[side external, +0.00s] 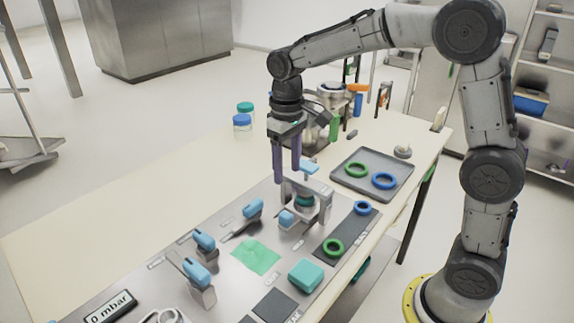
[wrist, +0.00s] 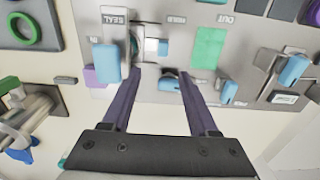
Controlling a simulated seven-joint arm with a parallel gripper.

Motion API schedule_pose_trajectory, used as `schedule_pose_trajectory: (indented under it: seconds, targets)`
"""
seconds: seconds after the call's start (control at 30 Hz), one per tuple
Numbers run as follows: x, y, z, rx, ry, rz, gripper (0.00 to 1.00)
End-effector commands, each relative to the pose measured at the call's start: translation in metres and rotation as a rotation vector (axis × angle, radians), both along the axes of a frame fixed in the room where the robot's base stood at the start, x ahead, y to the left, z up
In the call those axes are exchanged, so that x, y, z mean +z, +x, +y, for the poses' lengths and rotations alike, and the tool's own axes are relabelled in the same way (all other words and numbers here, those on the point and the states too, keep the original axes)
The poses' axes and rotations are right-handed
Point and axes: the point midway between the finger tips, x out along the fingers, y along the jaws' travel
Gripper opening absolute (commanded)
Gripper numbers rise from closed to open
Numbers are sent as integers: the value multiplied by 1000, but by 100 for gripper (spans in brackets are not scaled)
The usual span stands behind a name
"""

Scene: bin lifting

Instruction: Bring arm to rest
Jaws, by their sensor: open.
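My gripper (side external: 286,166) hangs pointing down above the back edge of the metal work plate (side external: 150,262). Its two purple fingers are apart with nothing between them. In the wrist view my gripper (wrist: 160,75) is also open, with the plate below its fingertips. A small metal frame fixture (side external: 318,193) with blue handles stands on the plate beside the fingers, in front of them in the side view. Whether the fingers touch it cannot be told; they look apart from it. My arm reaches in from the right, bent over the table.
Blue-handled levers (side external: 204,240) and a teal block (side external: 306,275) stand on the plate. A green square (side external: 256,256) lies flat. A grey tray (side external: 400,192) holds green and blue rings. Lidded jars (side external: 242,122) stand at the back. The table's left part (side external: 110,195) is clear.

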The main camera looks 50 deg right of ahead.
Motion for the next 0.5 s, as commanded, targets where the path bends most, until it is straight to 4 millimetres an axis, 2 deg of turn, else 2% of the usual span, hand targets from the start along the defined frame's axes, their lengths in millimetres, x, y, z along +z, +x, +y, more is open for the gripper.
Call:
schedule_pose_trajectory:
  seconds: [0.33,0.43,0.5]
  targets:
    - [4,0,0,-1,0,-7,60]
    - [21,-2,-1,-3,2,-50,60]
    - [38,-12,-3,-6,3,-92,60]
